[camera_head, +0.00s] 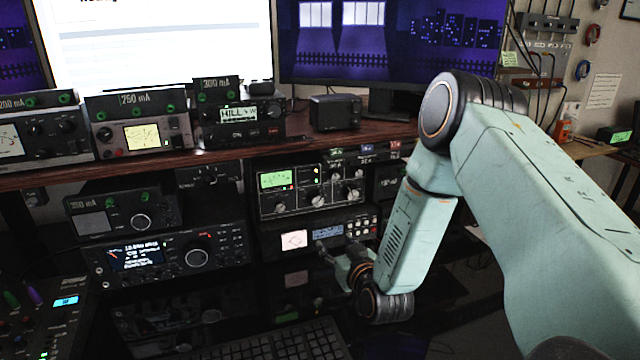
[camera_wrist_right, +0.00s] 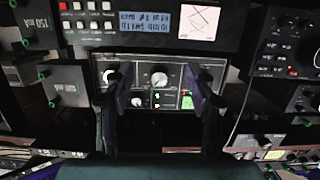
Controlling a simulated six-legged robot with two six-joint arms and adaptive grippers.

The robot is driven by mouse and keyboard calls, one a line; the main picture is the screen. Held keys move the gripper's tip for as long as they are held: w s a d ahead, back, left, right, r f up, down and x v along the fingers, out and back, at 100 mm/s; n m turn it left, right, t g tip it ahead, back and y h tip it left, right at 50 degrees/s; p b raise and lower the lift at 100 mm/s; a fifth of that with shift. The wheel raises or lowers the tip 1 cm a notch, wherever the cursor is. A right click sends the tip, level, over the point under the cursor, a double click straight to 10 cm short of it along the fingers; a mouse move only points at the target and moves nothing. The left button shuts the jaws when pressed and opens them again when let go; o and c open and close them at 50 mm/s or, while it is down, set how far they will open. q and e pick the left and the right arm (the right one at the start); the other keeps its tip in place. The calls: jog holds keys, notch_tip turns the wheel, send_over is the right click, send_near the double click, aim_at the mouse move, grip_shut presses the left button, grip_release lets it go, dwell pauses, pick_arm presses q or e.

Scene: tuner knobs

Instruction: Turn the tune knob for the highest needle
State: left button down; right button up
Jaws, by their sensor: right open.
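A grey-framed tuner panel (camera_head: 275,208) with a lit green meter (camera_head: 277,179) and several knobs sits on the lower shelf. In the right wrist view the panel (camera_wrist_right: 175,127) appears upside down, with its green meter (camera_wrist_right: 187,103) near the right finger. A large round knob (camera_wrist_right: 158,78) shows between my fingers, apart from both. Which knob is the tune knob, and where the needle stands, is too small to tell. My right gripper (camera_head: 338,257) is open and empty, in front of the unit below the tuner. Its fingers (camera_wrist_right: 157,98) partly cover the outer knobs. My left gripper is out of view.
A unit with a blue display (camera_head: 328,232) and a white square screen sits directly below the tuner. A radio (camera_head: 170,257) with a lit display stands to the left. A keyboard (camera_head: 270,343) lies in front. The wooden shelf (camera_head: 240,156) runs above.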

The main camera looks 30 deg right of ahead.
aim_at(318, 202)
jog(key=w+r, duration=0.1)
jog(key=w, duration=0.2)
jog(key=w+d+r+t, duration=0.1)
jog(key=w+r, duration=0.1)
jog(key=w, duration=0.2)
jog(key=w+d+r+t, duration=0.1)
jog(key=w, duration=0.2)
jog(key=shift+w+d+r+h, duration=0.25)
jog(key=shift+w+h, duration=0.05)
jog(key=shift+w, duration=0.1)
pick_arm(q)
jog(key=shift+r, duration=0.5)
pick_arm(e)
jog(key=shift+c, duration=0.4)
jog(key=c, duration=1.1)
